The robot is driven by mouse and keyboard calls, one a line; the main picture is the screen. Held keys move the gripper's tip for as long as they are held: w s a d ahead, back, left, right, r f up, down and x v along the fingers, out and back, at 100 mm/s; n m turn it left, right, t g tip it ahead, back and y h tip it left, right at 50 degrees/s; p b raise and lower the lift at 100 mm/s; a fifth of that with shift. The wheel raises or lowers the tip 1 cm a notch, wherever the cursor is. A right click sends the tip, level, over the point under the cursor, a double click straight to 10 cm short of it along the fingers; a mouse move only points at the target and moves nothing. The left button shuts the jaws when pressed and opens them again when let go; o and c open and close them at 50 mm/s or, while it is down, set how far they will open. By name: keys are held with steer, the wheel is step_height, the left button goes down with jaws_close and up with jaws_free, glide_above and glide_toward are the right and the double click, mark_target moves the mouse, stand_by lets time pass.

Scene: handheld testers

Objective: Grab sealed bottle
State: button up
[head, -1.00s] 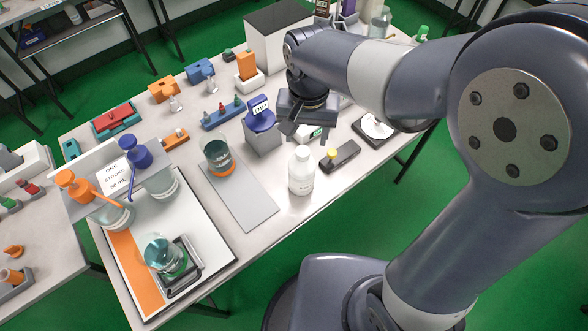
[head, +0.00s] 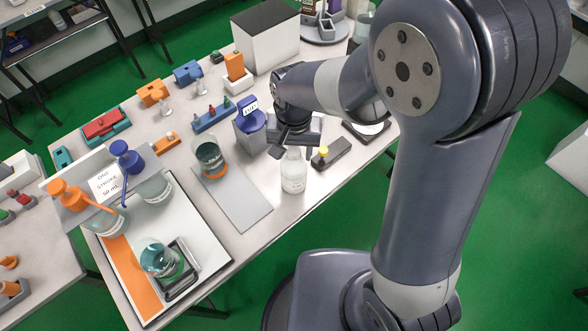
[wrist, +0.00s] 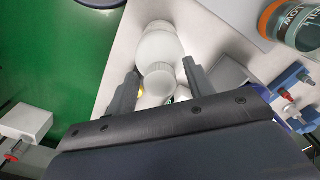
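The sealed bottle (head: 293,176) is white with a white cap and stands upright near the front edge of the table. In the wrist view, the bottle (wrist: 158,42) lies between the two fingers of my gripper (wrist: 158,84), its ribbed cap nearest the camera. The fingers are apart, with a gap visible on each side of the cap. In the head view my gripper (head: 286,147) hangs just above and behind the bottle, and it partly hides the cap area.
A black handheld tester (head: 331,153) with a yellow knob stands right of the bottle. A blue-topped grey unit (head: 251,127) and a beaker with an orange band (head: 210,160) are to its left. A grey mat (head: 240,205) has bare room.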

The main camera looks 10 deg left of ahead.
jaws_close()
stand_by(0.3)
stand_by(0.3)
